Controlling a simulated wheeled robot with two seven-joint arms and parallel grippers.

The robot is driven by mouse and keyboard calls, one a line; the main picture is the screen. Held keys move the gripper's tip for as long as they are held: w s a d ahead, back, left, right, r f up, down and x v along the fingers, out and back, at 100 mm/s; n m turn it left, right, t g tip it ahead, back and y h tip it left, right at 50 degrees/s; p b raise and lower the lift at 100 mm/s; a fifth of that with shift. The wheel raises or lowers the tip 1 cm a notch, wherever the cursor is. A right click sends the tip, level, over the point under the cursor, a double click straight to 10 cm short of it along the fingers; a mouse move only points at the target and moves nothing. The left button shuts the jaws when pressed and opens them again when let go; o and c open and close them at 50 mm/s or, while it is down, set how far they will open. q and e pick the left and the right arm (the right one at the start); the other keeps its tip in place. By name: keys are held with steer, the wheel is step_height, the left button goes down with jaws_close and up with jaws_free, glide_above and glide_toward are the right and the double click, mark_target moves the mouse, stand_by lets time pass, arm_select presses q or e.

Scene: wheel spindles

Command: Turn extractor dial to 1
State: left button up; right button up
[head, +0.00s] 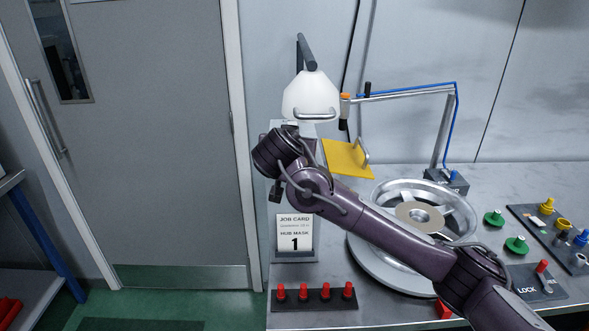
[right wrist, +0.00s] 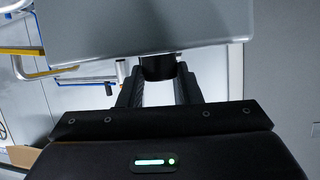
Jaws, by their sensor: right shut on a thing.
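The extractor's white hood (head: 311,97) stands at the back left of the bench, with a handle on its front. In the right wrist view, a black round dial (right wrist: 158,66) sticks out under the edge of a grey box (right wrist: 140,28). My right gripper (right wrist: 158,88) has one finger on each side of the dial and is shut on it. In the head view my right arm reaches across from the lower right and its wrist hides the dial and the gripper. The dial's marks and setting do not show. My left gripper is not in view.
A job card (head: 295,235) reading "HUB MASK 1" stands at the bench's left edge, behind a rack of red pegs (head: 313,296). A silver wheel (head: 388,192) lies partly under my arm. A yellow plate with a handle (head: 345,157) is close to my wrist.

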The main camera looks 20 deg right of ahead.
steer(key=m+g+h+b, duration=0.1)
steer(key=m+h+b, duration=0.1)
steer(key=b, duration=0.1)
steer(key=m+g+h+b, duration=0.1)
steer(key=b, duration=0.1)
steer(key=shift+w+a+f+m+g+h, duration=0.2)
steer(key=shift+a+m+g+h, duration=0.1)
steer(key=shift+m, duration=0.1)
steer(key=shift+r+m+g+h+b, duration=0.1)
steer(key=shift+m+g+h+b, duration=0.45)
steer(key=shift+m+g+h, duration=0.15)
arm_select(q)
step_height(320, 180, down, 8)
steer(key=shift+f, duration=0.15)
arm_select(e)
steer(key=shift+w+a+r+m+g+h, duration=0.1)
steer(key=shift+m+g+h, duration=0.5)
steer(key=shift+m+g, duration=0.45)
steer(key=shift+g, duration=0.25)
steer(key=o, duration=1)
steer(key=shift+c, duration=0.2)
